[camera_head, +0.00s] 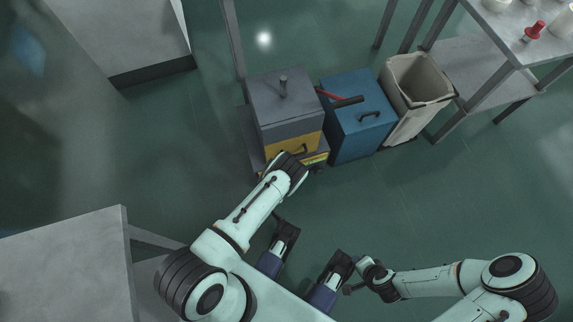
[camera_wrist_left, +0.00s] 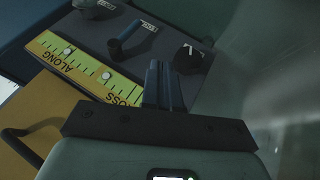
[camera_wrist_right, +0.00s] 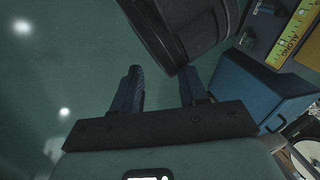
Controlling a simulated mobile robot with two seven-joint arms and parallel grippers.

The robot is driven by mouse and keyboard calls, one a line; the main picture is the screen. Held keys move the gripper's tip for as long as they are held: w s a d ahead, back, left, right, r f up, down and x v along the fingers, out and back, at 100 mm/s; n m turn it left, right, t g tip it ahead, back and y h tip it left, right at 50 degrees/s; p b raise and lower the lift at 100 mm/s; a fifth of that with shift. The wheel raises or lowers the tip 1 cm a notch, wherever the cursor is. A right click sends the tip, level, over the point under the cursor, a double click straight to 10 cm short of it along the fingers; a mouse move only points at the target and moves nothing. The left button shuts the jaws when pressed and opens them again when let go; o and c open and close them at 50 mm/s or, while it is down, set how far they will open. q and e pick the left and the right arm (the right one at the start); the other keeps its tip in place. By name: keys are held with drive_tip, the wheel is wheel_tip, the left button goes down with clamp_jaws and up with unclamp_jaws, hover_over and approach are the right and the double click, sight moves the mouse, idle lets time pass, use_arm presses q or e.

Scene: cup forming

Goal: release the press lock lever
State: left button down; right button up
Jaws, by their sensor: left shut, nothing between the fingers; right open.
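In the left wrist view a dark machine panel carries a small dark lever handle (camera_wrist_left: 130,38) with a label plate, and a black round knob (camera_wrist_left: 188,58) to its right. My left gripper (camera_wrist_left: 162,72) is shut and empty over the panel's edge, between lever and knob in the picture, with no clear contact with either. In the head view my left wrist covers the front of the grey and yellow machine (camera_head: 286,100) and hides most of the panel. My right gripper (camera_wrist_right: 160,88) is open and empty above the floor.
A yellow ruler strip (camera_wrist_left: 85,68) runs along the panel. A blue box (camera_head: 358,125) with a black handle and a red bar stands right of the machine, then a pale bin (camera_head: 415,80). A shelf (camera_head: 470,75) stands at the upper right. The floor in front is clear.

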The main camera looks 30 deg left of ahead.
use_arm(q)
drive_tip(key=shift+d, duration=0.1)
use_arm(e)
drive_tip(key=shift+d, duration=0.1)
drive_tip(key=w+d+f+b, duration=0.2)
drive_tip(key=w+f+b, duration=0.1)
drive_tip(key=f, duration=0.1)
use_arm(q)
drive_tip(key=w+b+x, duration=0.1)
drive_tip(key=x, duration=0.5)
drive_tip(key=w+d+r+b+x, duration=0.1)
drive_tip(key=b+x, duration=0.1)
drive_tip(key=x, duration=0.4)
drive_tip(key=shift+d+r, duration=0.3)
drive_tip(key=shift+d, duration=0.25)
use_arm(e)
drive_tip(key=s+f+g, duration=0.1)
drive_tip(key=s+f, duration=0.3)
drive_tip(key=s, duration=0.2)
drive_tip(key=shift+d+f+m, duration=0.25)
drive_tip(key=shift+d+m, duration=0.15)
drive_tip(key=shift+d, duration=0.05)
